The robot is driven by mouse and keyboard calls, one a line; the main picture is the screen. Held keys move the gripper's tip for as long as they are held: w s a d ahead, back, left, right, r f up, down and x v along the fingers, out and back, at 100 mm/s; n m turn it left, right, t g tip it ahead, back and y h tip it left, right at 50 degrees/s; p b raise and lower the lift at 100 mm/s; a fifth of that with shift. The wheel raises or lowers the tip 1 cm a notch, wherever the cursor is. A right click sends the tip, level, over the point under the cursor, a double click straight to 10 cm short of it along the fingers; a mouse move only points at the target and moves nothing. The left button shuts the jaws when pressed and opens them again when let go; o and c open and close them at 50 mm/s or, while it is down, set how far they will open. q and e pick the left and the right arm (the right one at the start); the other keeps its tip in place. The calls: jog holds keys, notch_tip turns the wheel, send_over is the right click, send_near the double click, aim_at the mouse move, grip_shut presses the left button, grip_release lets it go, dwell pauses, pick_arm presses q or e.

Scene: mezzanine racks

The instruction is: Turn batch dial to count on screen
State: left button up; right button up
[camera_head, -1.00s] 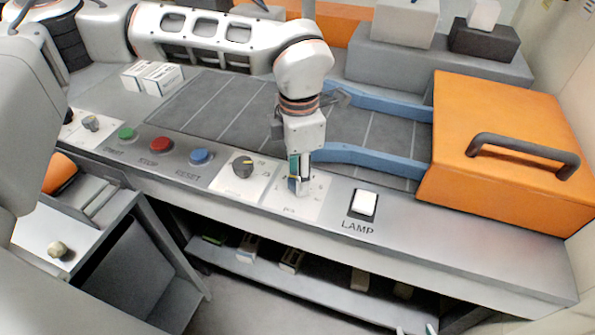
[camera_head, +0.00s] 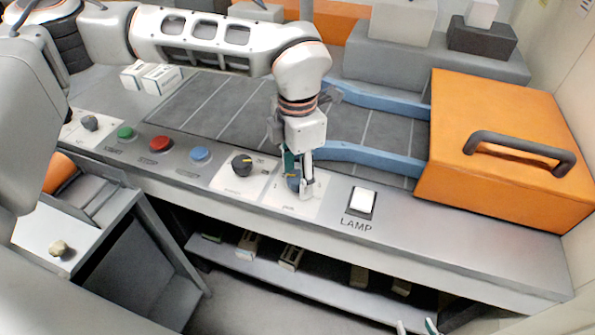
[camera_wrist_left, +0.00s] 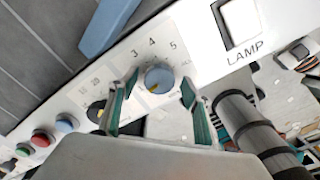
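A round blue-grey dial (camera_wrist_left: 160,79) with a yellow pointer sits on a white plate with 3, 4 and 5 readable in the left wrist view. The pointer points to the picture's lower left there. In the head view the dial (camera_head: 293,182) is partly hidden by my left gripper (camera_head: 299,184). My left gripper (camera_wrist_left: 158,105) is open, one finger on each side of the dial; I cannot tell whether they touch it. Two fingertips of my right gripper (camera_head: 417,327) show apart at the bottom edge of the head view. No screen with a count shows.
A second dark dial (camera_head: 242,165) stands just left. Further left are blue (camera_head: 200,154), red (camera_head: 161,144) and green (camera_head: 125,133) buttons. A white LAMP switch (camera_head: 362,201) is to the right, and an orange cover with a handle (camera_head: 500,145) stands beyond it.

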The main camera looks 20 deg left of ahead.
aim_at(297, 176)
pick_arm(q)
jog(key=shift+w+r, duration=0.1)
jog(key=shift+r, duration=0.5)
notch_tip(297, 176, up, 11)
dwell(0.6)
